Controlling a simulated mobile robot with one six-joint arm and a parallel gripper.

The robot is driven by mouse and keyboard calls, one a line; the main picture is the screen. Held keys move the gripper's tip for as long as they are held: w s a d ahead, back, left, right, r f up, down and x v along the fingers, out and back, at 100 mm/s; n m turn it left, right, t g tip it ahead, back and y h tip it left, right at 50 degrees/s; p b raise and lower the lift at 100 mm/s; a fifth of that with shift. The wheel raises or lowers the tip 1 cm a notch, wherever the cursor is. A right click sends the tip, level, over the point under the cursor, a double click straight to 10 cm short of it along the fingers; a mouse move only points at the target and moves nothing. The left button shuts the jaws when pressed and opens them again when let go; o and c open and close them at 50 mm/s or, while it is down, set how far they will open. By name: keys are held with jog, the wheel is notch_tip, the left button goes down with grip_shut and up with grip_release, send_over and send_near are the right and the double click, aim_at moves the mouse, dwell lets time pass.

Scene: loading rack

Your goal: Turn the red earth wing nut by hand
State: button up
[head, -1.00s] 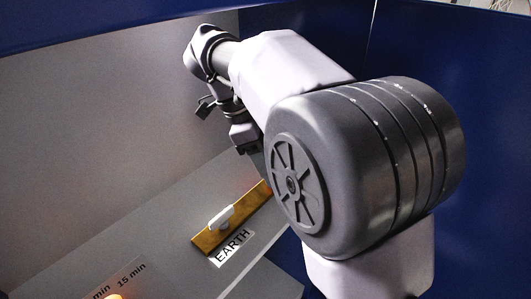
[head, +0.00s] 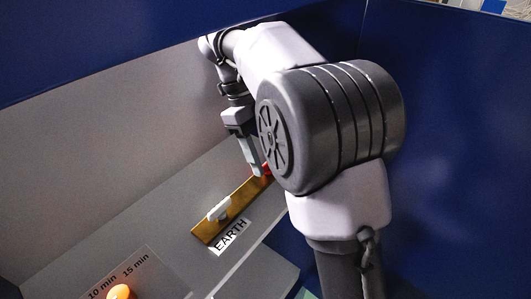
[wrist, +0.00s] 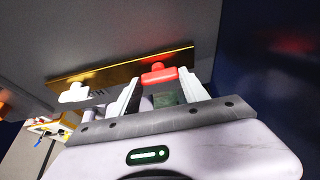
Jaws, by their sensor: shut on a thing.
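The red earth wing nut (wrist: 158,73) sits at one end of the brass bar (wrist: 112,70), between my gripper's two pale fingers in the wrist view. In the head view only a bit of red (head: 267,170) shows beside the fingertips; my arm hides the rest. My gripper (head: 257,171) points down at the far end of the bar and is shut on the red wing nut. A white wing nut (head: 219,210) is on the near end of the bar, clear of my gripper, and also shows in the wrist view (wrist: 74,92).
An EARTH label (head: 231,236) lies along the bar. An orange knob (head: 120,292) with minute markings is at the lower left. A grey panel wall (head: 90,170) rises behind the bar, and a blue wall (head: 450,170) stands at the right.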

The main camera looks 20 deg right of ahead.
dwell(0.4)
jog(key=o, duration=1.4)
